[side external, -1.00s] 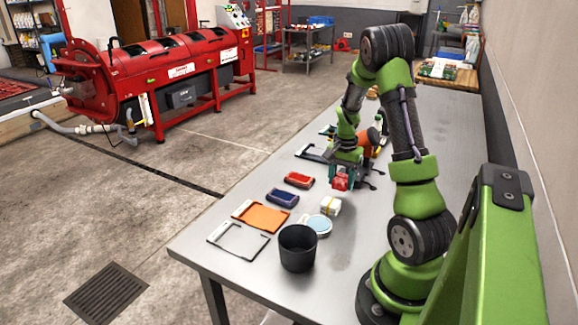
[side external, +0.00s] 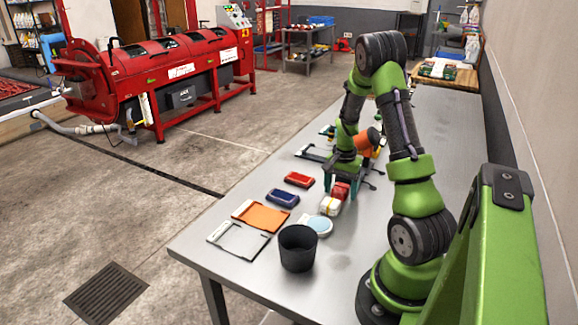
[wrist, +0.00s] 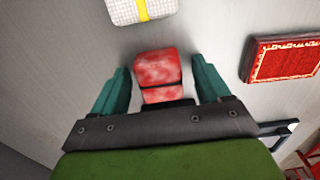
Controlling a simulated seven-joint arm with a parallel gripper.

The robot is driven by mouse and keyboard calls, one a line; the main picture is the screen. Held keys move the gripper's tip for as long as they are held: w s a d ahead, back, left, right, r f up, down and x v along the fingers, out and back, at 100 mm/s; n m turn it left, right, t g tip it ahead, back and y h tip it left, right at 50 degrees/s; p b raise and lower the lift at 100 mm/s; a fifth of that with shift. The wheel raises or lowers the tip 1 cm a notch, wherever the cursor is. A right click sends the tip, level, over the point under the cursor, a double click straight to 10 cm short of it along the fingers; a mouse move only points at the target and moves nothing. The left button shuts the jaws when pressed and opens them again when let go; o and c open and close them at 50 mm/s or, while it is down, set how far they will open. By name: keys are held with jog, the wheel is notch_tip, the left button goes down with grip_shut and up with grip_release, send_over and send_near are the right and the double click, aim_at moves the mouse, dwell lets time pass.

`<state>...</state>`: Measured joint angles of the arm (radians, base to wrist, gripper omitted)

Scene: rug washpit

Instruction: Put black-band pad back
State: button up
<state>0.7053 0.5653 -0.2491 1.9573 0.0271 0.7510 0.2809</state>
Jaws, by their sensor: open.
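The black-band pad, red with a dark band across it, shows between my fingers in the wrist view (wrist: 158,72). It also shows in the side view (side external: 340,192), close behind the white pad with a yellow band (side external: 330,206). The white pad is at the top of the wrist view (wrist: 140,9). My gripper (wrist: 157,85) is open around the red pad, with a visible gap on each side. In the side view my gripper (side external: 341,188) is low over the table. The pad's near end is partly hidden by the gripper's body.
A red block (side external: 299,180) and a blue one (side external: 282,198) lie to the left on the grey table (side external: 345,265).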

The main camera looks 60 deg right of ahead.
aim_at(341, 187)
notch_tip(341, 187, up, 12)
jog(key=w+a+r+n+t, duration=0.2)
jog(key=w+a+r, duration=0.2)
jog(key=a, duration=0.2)
jog(key=s+a+r+n+t, duration=0.1)
jog(key=a+n, duration=0.3)
jog(key=a, duration=0.5)
jog(key=s+a+r+n+t+y, duration=0.1)
jog(key=a+r+n, duration=0.3)
jog(key=a, duration=0.5)
jog(key=s+a+r+n+t+y, duration=0.1)
jog(key=s+a+r+n+t, duration=0.1)
jog(key=a, duration=0.8)
jog(key=shift+s+r+n+t, duration=0.25)
jog(key=shift+r+n+t, duration=0.35)
jog(key=shift+n, duration=0.4)
